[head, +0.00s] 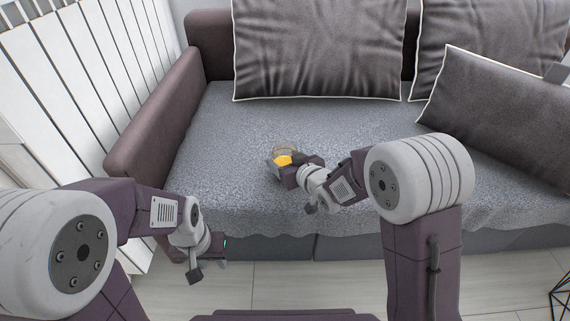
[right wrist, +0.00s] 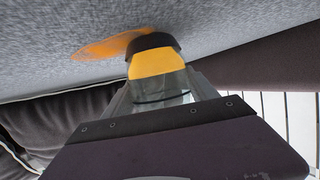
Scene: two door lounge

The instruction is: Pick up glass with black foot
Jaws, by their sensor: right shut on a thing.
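The glass with a black foot (right wrist: 156,64) shows in the right wrist view, with a yellow-orange band next to its black foot and a clear part between the jaws. In the head view the glass (head: 284,157) is on or just above the grey sofa seat, partly hidden by my right gripper. My right gripper (head: 277,168) is shut on the glass; I cannot tell whether the foot touches the seat. My left gripper (head: 212,262) hangs low in front of the sofa, away from the glass, and its jaws are too unclear to read.
The sofa seat (head: 235,125) is clear around the glass. Grey cushions (head: 320,50) lean along the back and another (head: 500,115) lies at the right. A brown armrest (head: 155,120) and a white slatted panel (head: 70,75) stand at the left. Pale floor (head: 280,285) lies in front.

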